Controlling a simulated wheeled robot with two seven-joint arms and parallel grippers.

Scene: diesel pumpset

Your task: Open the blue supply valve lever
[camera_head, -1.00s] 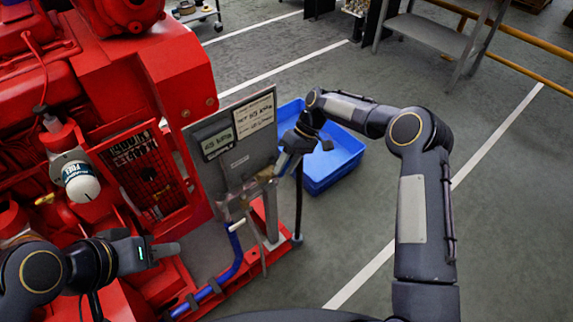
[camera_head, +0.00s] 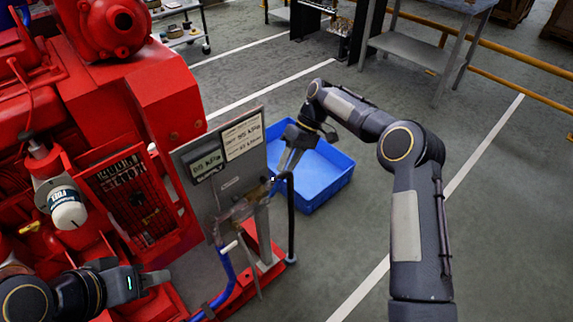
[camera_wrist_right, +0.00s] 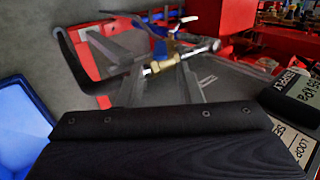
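The brass valve (camera_wrist_right: 165,66) with its blue lever (camera_wrist_right: 160,38) shows at the top middle of the right wrist view. In the head view the valve (camera_head: 243,208) sits low on the grey panel (camera_head: 203,208), and the lever is too small or hidden to make out. My right gripper (camera_head: 284,172) is beside the panel's right edge, close to the valve. In the right wrist view its two grey fingers (camera_wrist_right: 146,62) are apart, with the valve between or beyond them; I cannot tell if they touch it. My left gripper (camera_head: 157,279) is at lower left, away from the valve.
A red pumpset (camera_head: 115,130) fills the left. A gauge and label plate (camera_head: 243,137) are on the panel. A blue hose (camera_head: 228,272) runs below the valve, and a black pipe (camera_head: 291,220) stands to its right. A blue bin (camera_head: 325,178) is on the floor behind. Floor at right is clear.

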